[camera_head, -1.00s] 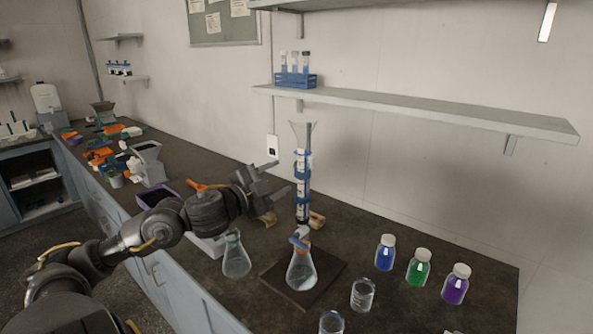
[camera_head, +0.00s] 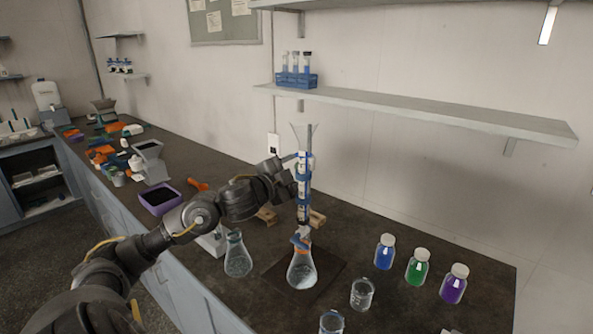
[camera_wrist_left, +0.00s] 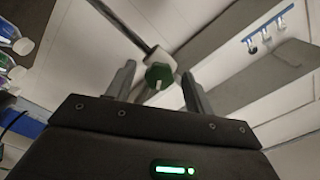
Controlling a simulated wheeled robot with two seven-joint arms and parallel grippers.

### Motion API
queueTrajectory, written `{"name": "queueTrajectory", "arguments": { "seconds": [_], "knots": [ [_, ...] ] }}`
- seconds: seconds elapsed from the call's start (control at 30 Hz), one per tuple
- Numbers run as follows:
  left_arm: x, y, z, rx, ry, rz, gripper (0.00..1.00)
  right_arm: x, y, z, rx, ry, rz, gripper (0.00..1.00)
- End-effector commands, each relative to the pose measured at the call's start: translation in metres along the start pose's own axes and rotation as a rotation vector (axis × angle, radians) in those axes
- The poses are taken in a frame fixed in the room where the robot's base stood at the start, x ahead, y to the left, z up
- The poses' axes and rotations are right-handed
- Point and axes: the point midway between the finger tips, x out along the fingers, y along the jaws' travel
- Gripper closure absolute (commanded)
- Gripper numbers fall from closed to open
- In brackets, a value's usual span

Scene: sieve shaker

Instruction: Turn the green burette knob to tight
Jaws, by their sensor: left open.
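The burette (camera_head: 303,185) stands upright with a funnel at its top and blue clamps along its tube. Its tip is above a conical flask (camera_head: 301,270) on a dark square plate. The green knob (camera_wrist_left: 158,74) faces the left wrist camera, with a white block behind it on a thin rod. My left gripper (camera_head: 290,178) is at the burette's upper part in the head view. In the wrist view its two fingers (camera_wrist_left: 158,84) are open, one on each side of the knob, with visible gaps. The knob is hidden in the head view.
A second conical flask (camera_head: 237,256) stands left of the plate. Two beakers stand in front, one of them here (camera_head: 362,294). Blue, green (camera_head: 417,268) and purple capped bottles stand at the right. A wall shelf (camera_head: 420,112) hangs above.

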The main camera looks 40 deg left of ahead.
Motion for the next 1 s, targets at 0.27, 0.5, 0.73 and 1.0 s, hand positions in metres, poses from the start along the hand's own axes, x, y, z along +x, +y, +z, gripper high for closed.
{"name": "queueTrajectory", "arguments": {
  "seconds": [0.27,0.5,0.73,1.0],
  "knots": [
    [0.0,0.0,0.0,0.0,0.0,0.0,0.79,0.0,0.003,0.001,-0.002,-0.001,0.003,0.64],
    [0.0,0.0,0.0,0.007,0.0,0.0,0.91,0.001,0.004,0.001,-0.003,-0.002,0.005,0.64],
    [0.0,0.001,0.001,0.085,0.001,0.0,0.91,0.007,0.004,0.002,-0.003,-0.002,0.005,0.64],
    [0.0,0.002,0.001,0.277,0.002,0.0,0.91,0.02,0.004,0.003,-0.003,-0.001,0.005,0.64]
  ]
}}
